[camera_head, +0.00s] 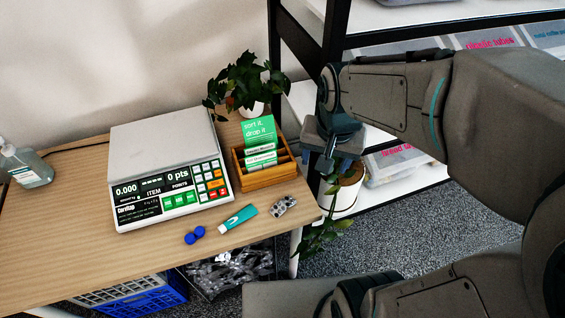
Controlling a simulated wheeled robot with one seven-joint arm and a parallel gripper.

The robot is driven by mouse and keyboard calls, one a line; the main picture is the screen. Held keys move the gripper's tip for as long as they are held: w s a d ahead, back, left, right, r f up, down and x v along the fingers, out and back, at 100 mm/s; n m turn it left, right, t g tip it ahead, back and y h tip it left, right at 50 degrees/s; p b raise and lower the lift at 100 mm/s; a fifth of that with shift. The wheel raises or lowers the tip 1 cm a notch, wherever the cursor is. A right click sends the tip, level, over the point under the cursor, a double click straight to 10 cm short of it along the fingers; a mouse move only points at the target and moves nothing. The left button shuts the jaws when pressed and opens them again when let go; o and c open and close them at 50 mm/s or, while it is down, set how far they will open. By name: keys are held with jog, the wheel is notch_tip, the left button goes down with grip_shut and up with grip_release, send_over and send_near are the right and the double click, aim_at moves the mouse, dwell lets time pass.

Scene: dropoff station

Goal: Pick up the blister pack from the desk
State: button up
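The blister pack (284,206) is a small silver-grey strip with dark round spots. It lies flat near the right front corner of the wooden desk (120,262). My gripper (329,165) is above and to the right of the pack, by the desk's right edge, pointing down. It is clear of the pack. The fingers are small and dark here, so I cannot tell whether they are open or shut.
A teal tube (238,217) and a blue contact lens case (194,235) lie left of the pack. Behind are a wooden card holder (268,175), a scale (168,170) and a potted plant (246,85). A shelf rack (333,35) and another plant (345,190) stand right of the desk.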

jog(key=w+a+f+m+g+b, duration=0.1)
jog(key=w+a+f+m, duration=0.25)
jog(key=f, duration=0.35)
jog(key=w+a+f+m+g+b, duration=0.1)
jog(key=w+a+f+m, duration=0.25)
jog(key=w+f, duration=0.2)
send_over(287, 201)
jog(key=f, duration=0.8)
jog(key=shift+a+f, duration=0.25)
jog(key=shift+f, duration=0.05)
jog(key=shift+s+d+f, duration=0.1)
jog(key=shift+f, duration=1.4)
jog(key=shift+d+f, duration=0.1)
jog(key=shift+f, duration=1.4)
jog(key=c, duration=1.1)
